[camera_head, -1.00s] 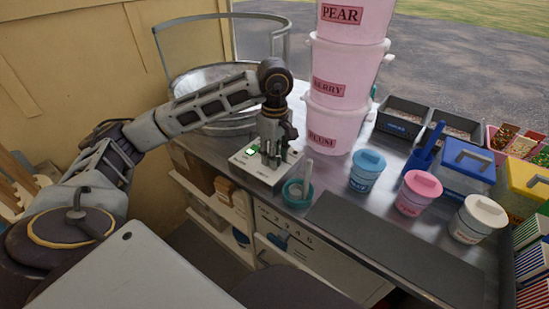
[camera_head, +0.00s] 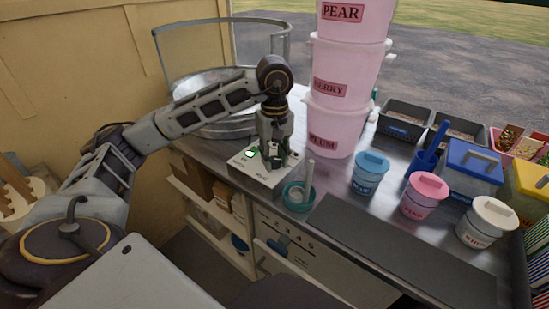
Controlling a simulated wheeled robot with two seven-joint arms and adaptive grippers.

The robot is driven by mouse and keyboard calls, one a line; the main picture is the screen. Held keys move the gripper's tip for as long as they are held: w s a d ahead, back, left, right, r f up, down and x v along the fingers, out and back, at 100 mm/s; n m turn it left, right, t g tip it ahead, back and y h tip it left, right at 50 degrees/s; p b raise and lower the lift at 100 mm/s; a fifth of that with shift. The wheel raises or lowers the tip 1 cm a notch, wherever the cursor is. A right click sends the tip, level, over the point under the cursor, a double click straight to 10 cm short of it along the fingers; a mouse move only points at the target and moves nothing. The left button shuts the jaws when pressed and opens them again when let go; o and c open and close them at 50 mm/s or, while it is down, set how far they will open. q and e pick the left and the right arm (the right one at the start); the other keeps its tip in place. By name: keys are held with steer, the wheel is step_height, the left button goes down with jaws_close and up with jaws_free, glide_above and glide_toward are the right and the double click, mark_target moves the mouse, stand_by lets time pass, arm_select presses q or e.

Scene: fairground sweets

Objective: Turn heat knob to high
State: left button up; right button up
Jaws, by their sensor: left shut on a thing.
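A white control box (camera_head: 258,175) stands on the metal counter in front of the round metal floss bowl (camera_head: 215,122). A small green light (camera_head: 249,154) is lit on the left of its top. My left gripper (camera_head: 272,164) points down over the right part of the box and is shut on the heat knob. The fingers hide the knob, so its pointer and setting cannot be read. The lettering on the box is too small to read. My right gripper is not in view.
A teal cup (camera_head: 297,196) with a pale handle stands close to the box's right. Stacked pink tubs (camera_head: 339,110) rise behind it. Lidded blue (camera_head: 369,176), pink (camera_head: 424,194) and white (camera_head: 486,221) pots stand right. A dark mat (camera_head: 400,250) lies bare in front.

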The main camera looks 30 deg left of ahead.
mark_target(275, 159)
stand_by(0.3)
arm_select(q)
steer(key=o, duration=1.1)
steer(key=shift+c, duration=0.2)
steer(key=shift+r, duration=0.1)
step_height(275, 159, up, 12)
stand_by(1.1)
stand_by(0.8)
